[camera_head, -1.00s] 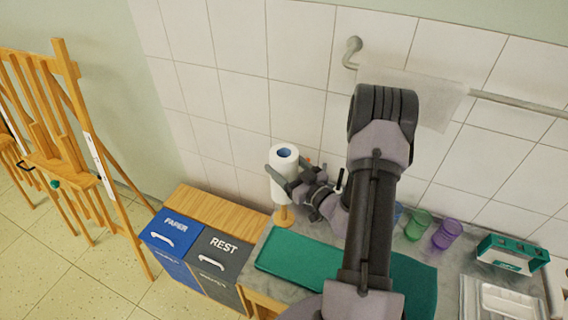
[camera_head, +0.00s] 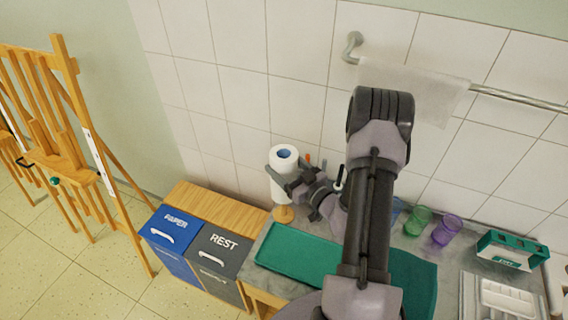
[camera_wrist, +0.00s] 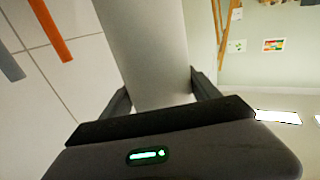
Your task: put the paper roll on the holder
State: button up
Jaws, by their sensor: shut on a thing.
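The white paper roll (camera_head: 283,182) with a blue core stands upright in the head view, at the left end of the counter. It also fills the middle of the wrist view (camera_wrist: 150,50), between the two fingers. My gripper (camera_head: 282,178) is shut on the roll from the right side. The wooden holder (camera_head: 284,214) shows its round base directly below the roll. Its post is not visible, so the roll appears to be around it. Whether the roll rests on the base is hard to tell.
Green (camera_head: 417,221) and purple (camera_head: 446,230) cups stand to the right. Blue (camera_head: 172,240) and grey (camera_head: 219,258) bins stand at the left. A towel rail (camera_head: 520,100) is on the tiled wall behind.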

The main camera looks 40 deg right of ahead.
jog(key=shift+f+b, duration=1.4)
jog(key=shift+f, duration=1.5)
jog(key=shift+f+b, duration=1.8)
jog(key=shift+f, duration=1.05)
jog(key=o, duration=1.6)
jog(key=shift+c, duration=0.2)
jog(key=shift+o, duration=0.4)
